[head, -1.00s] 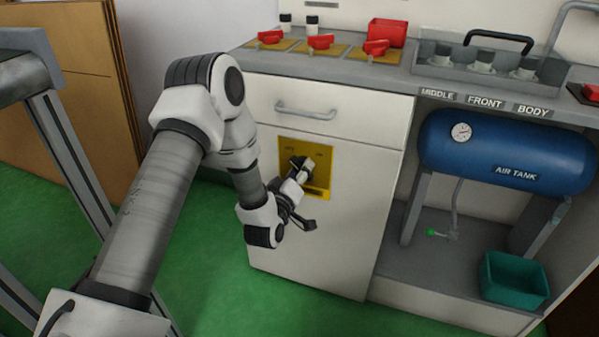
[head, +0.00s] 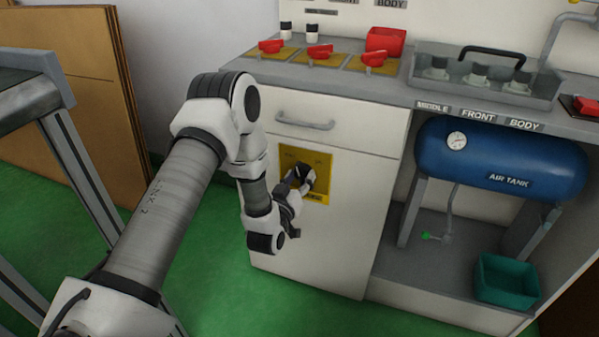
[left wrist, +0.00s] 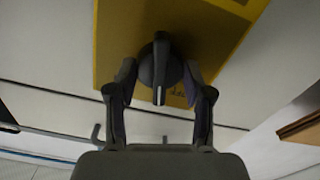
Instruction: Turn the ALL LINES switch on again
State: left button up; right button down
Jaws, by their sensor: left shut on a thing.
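The switch is a black rotary knob on a yellow plate (head: 318,165) on the white cabinet front, below the drawer. In the head view my left gripper (head: 300,180) is at the plate and covers much of the knob. The left wrist view shows the dark knob (left wrist: 161,62) with its bar between the two fingers of the gripper (left wrist: 160,88), which is shut on it. The yellow plate (left wrist: 115,45) fills the top of that view. The lettering on the plate is too small to read. My right gripper is not in view.
A drawer handle (head: 305,122) juts out above the plate. Red-handled valves (head: 319,52) stand on the counter. A blue air tank (head: 500,160) and a teal bin (head: 507,281) are at the right. A dark-topped frame (head: 35,90) stands at the left.

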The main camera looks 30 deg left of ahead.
pick_arm(q)
jog(key=m+p, duration=0.6)
jog(key=m, duration=0.1)
jog(key=shift+r, duration=0.2)
jog(key=m+p, duration=0.2)
jog(key=m, duration=0.1)
jog(key=shift+f+m+p, duration=0.15)
jog(key=shift+m+p, duration=0.45)
jog(key=shift+m, duration=0.4)
jog(key=o, duration=1.2)
